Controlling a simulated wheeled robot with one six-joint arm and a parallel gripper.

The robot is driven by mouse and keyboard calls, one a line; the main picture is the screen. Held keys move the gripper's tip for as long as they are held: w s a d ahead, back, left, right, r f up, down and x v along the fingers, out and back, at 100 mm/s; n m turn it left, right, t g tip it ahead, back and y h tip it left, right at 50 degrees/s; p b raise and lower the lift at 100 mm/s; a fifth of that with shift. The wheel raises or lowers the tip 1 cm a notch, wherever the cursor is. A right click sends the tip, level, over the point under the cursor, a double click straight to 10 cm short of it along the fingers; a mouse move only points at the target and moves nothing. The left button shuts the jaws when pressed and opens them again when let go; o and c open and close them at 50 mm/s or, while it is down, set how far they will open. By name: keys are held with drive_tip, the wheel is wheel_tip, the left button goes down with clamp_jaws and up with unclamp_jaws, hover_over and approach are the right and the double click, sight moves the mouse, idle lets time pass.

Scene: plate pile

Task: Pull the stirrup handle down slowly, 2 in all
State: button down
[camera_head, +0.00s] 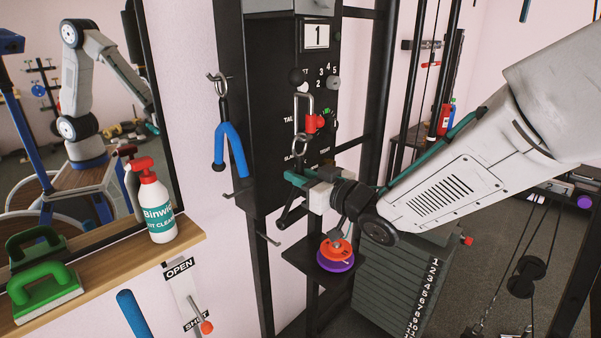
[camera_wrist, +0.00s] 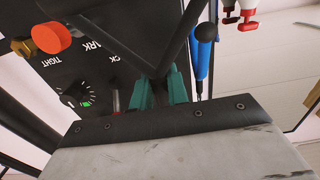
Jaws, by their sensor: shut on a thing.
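The black stirrup handle (camera_head: 291,213) hangs below a metal ring (camera_head: 300,146) in front of the dark machine panel (camera_head: 270,100). My gripper (camera_head: 299,179) has its teal fingers shut on the handle just below the ring. Part of the handle is hidden behind the fingers in the head view. In the wrist view the handle's dark bars (camera_wrist: 180,45) form a V that meets between the teal fingertips (camera_wrist: 159,90). A counter window (camera_head: 317,36) at the top of the panel reads 1.
An orange and purple stack (camera_head: 337,255) sits on a small shelf below. A weight stack (camera_head: 413,280) stands right. A spray bottle (camera_head: 156,207) stands on the wooden ledge at left.

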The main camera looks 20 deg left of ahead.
sight(300, 207)
drive_tip(key=shift+f, duration=0.25)
drive_tip(key=shift+f, duration=1.05)
drive_tip(key=shift+f, duration=1.15)
drive_tip(key=shift+f, duration=0.65)
drive_tip(key=shift+r, duration=1.4)
